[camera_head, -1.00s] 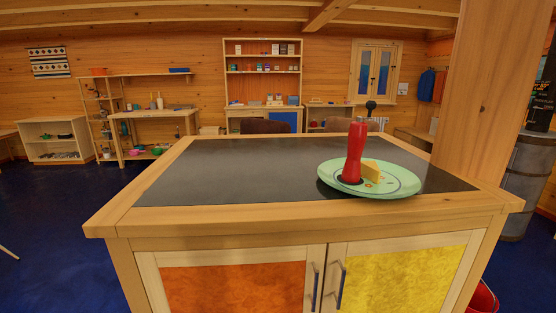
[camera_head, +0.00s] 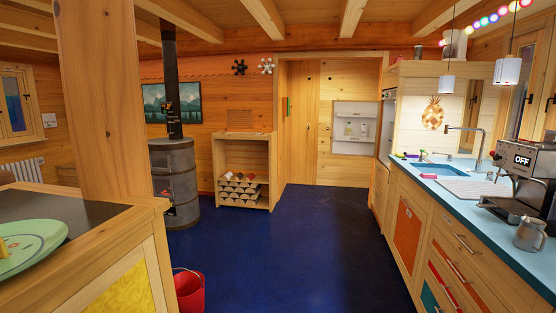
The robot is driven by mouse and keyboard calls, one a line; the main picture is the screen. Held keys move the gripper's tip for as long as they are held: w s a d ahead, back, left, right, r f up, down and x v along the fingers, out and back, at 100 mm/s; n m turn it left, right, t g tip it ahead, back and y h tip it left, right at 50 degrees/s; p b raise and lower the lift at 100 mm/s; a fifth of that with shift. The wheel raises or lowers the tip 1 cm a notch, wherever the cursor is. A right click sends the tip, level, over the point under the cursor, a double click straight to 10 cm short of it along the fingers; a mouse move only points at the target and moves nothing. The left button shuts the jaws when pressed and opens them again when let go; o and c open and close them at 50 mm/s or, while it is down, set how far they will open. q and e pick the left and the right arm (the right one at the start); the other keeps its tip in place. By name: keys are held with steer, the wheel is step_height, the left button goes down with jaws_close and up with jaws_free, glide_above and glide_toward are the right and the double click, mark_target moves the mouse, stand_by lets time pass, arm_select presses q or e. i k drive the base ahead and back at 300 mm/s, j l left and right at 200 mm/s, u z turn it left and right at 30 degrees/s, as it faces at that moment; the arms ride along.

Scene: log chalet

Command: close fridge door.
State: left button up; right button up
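At the far end of the room, beside the end of the kitchen counter, a white shelved panel (camera_head: 356,128) faces me. It holds a few small bottles or jars and looks like the inside of an open fridge door. The tall cabinet (camera_head: 388,120) at its right looks like the fridge body, but its inside is hidden from this angle. Neither of my grippers shows in the head view.
A blue floor (camera_head: 290,240) runs clear toward the far wall. An island (camera_head: 110,240) and red bucket (camera_head: 189,290) are at left; a stove (camera_head: 175,180) and wooden rack (camera_head: 243,150) stand beyond. A blue-topped counter (camera_head: 500,230) lines the right.

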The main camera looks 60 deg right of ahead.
mark_target(354, 129)
steer(key=i+l+z, duration=0.15)
steer(key=l+z, duration=0.2)
steer(key=l, duration=0.2)
steer(key=i+l+z, duration=0.2)
steer(key=l+z, duration=0.15)
steer(key=l, duration=0.15)
steer(key=i+l+z, duration=0.6)
steer(key=l+z, duration=0.15)
steer(key=i+l+z, duration=0.35)
steer(key=i, duration=0.2)
steer(key=i+l+z, duration=0.3)
steer(key=i, duration=0.25)
steer(key=i+z, duration=0.35)
steer(key=i, duration=0.25)
steer(key=i+j, duration=0.15)
steer(key=i, duration=2.25)
steer(key=i+j, duration=0.1)
steer(key=i, duration=2.3)
steer(key=i+j+z, duration=0.15)
steer(key=i+z, duration=0.15)
steer(key=z, duration=0.15)
steer(key=i+j+z, duration=0.25)
steer(key=z, duration=0.2)
steer(key=i+j+z, duration=0.25)
steer(key=j+z, duration=0.2)
steer(key=i+j+z, duration=0.15)
steer(key=j+z, duration=0.3)
steer(key=l, duration=0.15)
